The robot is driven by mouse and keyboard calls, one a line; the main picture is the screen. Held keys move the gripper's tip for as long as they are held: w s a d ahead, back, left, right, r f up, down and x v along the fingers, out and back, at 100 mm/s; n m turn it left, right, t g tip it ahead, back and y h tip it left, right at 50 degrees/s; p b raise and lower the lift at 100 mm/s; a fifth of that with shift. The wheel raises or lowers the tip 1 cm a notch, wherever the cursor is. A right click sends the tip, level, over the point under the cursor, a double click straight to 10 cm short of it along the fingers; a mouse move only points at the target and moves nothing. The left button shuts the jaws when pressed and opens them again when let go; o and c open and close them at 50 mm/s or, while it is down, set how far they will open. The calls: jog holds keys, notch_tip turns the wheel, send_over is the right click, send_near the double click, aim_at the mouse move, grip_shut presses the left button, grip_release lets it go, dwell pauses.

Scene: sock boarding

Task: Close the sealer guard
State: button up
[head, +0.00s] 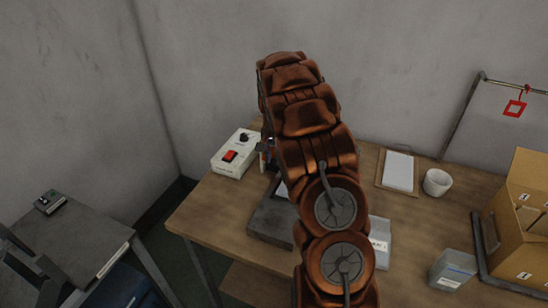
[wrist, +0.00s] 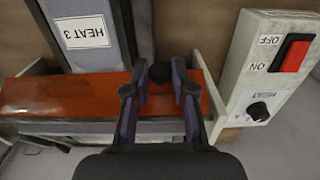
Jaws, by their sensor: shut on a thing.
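In the wrist view, the sealer guard (wrist: 60,96) is an orange-red, glossy bar lying across the sealer. A small black knob (wrist: 160,73) stands at its upper edge. My gripper (wrist: 157,88) has one finger on each side of the knob and is shut on it, over the right part of the guard. A grey plate (wrist: 112,50) with a "HEAT 3" label lies beyond the guard. In the head view, the dark sealer base (head: 268,222) shows at the left of my arm. My arm hides the guard and most of the sealer there.
A white control box (head: 236,153) with a red switch and black dial stands close to the sealer, right of my gripper in the wrist view (wrist: 262,75). A white cup (head: 437,182), a grey box (head: 453,270) and an open carton (head: 520,225) stand on the table's right side.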

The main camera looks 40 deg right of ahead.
grip_shut()
jog(key=shift+f+b, duration=0.15)
jog(key=shift+b, duration=0.45)
jog(key=shift+w+f+t+h+b, duration=0.1)
jog(key=shift+f+t+h+b, duration=0.15)
jog(key=shift+t+h+b, duration=0.45)
jog(key=b, duration=0.2)
jog(key=f+h+b, duration=0.1)
jog(key=b, duration=0.1)
jog(key=shift+d+h, duration=0.2)
jog(key=shift+h, duration=0.1)
jog(key=b, duration=0.1)
jog(key=t+h+b, duration=0.1)
jog(key=b, duration=0.1)
jog(key=shift+w+d+h, duration=0.15)
jog(key=shift+d+h, duration=0.05)
jog(key=shift+h, duration=0.1)
jog(key=shift+b, duration=0.5)
jog(key=shift+w+r+t+h, duration=0.1)
jog(key=shift+w+t+h, duration=0.05)
jog(key=shift+t+h, duration=0.15)
jog(key=shift+d, duration=0.1)
